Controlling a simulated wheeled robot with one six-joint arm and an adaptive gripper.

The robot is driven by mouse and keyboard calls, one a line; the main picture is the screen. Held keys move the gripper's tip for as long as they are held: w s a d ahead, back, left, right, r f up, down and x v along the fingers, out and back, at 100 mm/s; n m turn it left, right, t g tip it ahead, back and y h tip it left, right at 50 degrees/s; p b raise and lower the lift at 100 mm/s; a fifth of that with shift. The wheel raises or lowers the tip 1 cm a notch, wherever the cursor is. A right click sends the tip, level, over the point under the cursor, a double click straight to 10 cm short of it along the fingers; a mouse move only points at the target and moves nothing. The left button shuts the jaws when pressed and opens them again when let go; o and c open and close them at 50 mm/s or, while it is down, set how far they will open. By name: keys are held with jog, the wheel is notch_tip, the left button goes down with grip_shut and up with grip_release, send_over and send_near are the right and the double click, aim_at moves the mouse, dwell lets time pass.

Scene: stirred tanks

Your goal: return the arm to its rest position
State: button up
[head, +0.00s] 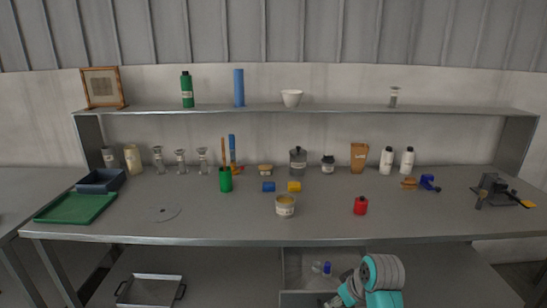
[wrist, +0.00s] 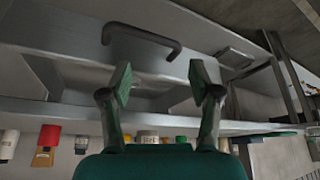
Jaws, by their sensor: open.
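My gripper (wrist: 162,84) is open in the wrist view, with nothing between its two green-padded fingers. In the head view my arm shows at the bottom right, low in front of the workbench (head: 240,232); the fingertips are hard to make out there. In the wrist view, which looks upside down, a grey metal front with a dark bar handle (wrist: 142,38) is beyond the fingers. I cannot tell how far the fingers are from it.
An open drawer (head: 300,256) under the bench holds a few small items, close to my arm. A red container (head: 360,206) and a labelled tub (head: 285,207) stand near the bench's front. A metal tray (head: 150,289) is on the lower left shelf.

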jog(key=s+f+m+t+h, duration=0.1)
jog(key=s+f+m+t, duration=0.25)
jog(key=s+f, duration=1.25)
jog(key=s+t, duration=0.3)
jog(key=s, duration=1.2)
jog(key=s+r+m+t+h, duration=0.1)
jog(key=s+r+t, duration=0.3)
jog(key=s+r, duration=1.3)
jog(key=shift+s+m, duration=0.55)
jog(key=shift+s, duration=0.7)
jog(key=shift+d, duration=0.1)
